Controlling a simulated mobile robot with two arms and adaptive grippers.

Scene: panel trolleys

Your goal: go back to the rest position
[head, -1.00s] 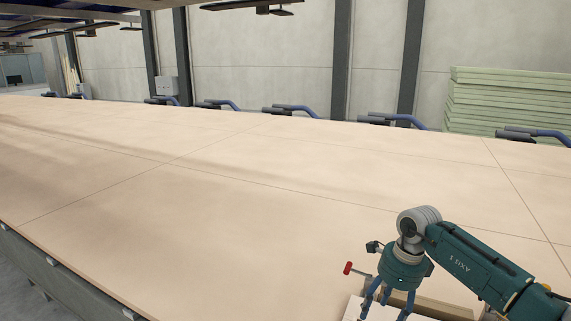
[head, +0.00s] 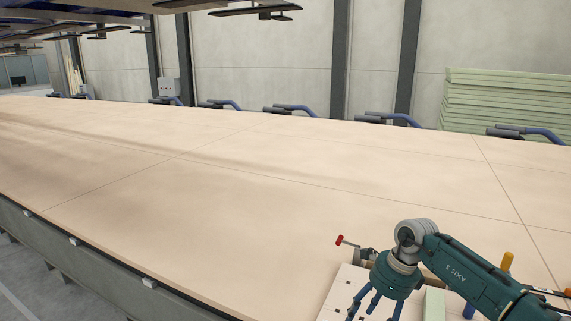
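My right gripper (head: 375,308) hangs from the teal arm at the lower right, above a pale board. Its blue fingers point down and are spread apart, with nothing visible between them. The fingertips are near the bottom edge of the picture. My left gripper is not in the picture.
A wide wood-coloured panel table (head: 230,190) fills the middle and is clear. A stack of green panels (head: 505,100) stands at the back right.

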